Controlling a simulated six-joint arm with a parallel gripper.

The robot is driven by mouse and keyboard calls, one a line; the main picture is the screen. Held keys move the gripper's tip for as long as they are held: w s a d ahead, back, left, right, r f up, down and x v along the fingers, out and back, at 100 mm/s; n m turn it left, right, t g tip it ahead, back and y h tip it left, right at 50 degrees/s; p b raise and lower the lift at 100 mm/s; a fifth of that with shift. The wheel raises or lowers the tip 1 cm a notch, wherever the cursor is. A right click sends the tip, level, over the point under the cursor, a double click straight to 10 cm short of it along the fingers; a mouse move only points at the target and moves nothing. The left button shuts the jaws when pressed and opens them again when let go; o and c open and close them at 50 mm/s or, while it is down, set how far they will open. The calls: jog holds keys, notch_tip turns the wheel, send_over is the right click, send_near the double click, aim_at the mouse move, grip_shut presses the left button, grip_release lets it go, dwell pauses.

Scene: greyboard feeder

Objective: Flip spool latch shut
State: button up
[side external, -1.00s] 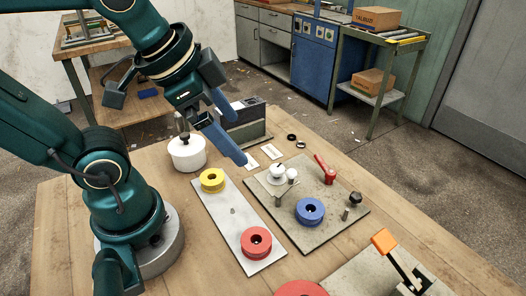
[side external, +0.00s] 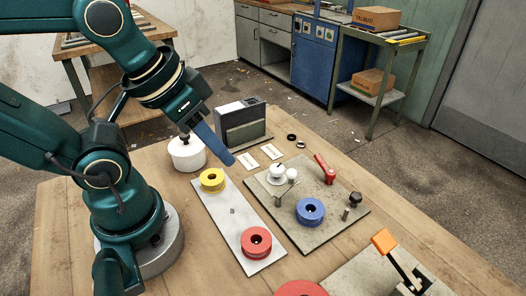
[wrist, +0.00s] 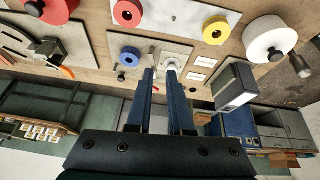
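A red lever (side external: 325,168) leans up and to the left on the grey board (side external: 345,225); it appears to be the latch. It also shows in the wrist view (wrist: 121,77). The blue spool (side external: 310,211) lies flat on the same board, in front of the lever, and shows in the wrist view (wrist: 129,57). My gripper (side external: 232,162) is in the air left of the board, apart from the lever. In the wrist view my gripper (wrist: 161,72) has its two blue fingers apart, with nothing visible held between them.
White knobs (side external: 278,171), a bent metal rod (side external: 282,192) and a black knob (side external: 355,198) stand on the board. A pale strip (side external: 228,215) carries yellow (side external: 212,178) and red (side external: 256,241) spools. A white drum (side external: 187,153) and grey box (side external: 242,125) stand behind. An orange-tipped lever (side external: 384,241) stands front right.

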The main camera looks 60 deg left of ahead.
jog(key=w+r+n, duration=0.1)
jog(key=r, duration=0.1)
jog(key=w+r+n, duration=0.1)
jog(key=r+n, duration=0.1)
jog(key=w+r+n+g, duration=0.1)
jog(key=r, duration=0.1)
jog(key=shift+d+h, duration=0.2)
jog(key=shift+h, duration=0.1)
grip_shut()
jog(key=w+a+r+n+g+h, duration=0.1)
jog(key=w+a+r+n+g, duration=0.15)
jog(key=w+n, duration=0.35)
jog(key=w+a+f+n+g+h, duration=0.1)
jog(key=w+a+f+n+g, duration=0.1)
jog(key=w+a+f, duration=0.5)
jog(key=shift+w+f+n+g+h, duration=0.2)
jog(key=shift+w+n+g+h, duration=0.15)
jog(key=shift+w+n, duration=0.35)
jog(key=shift+s, duration=0.15)
jog(key=x, duration=0.9)
jog(key=shift+d+f, duration=0.2)
jog(key=shift+f, duration=0.15)
jog(key=d, duration=0.2)
jog(key=s, duration=0.1)
jog(key=shift+d+f, duration=0.5)
jog(key=shift+d, duration=0.35)
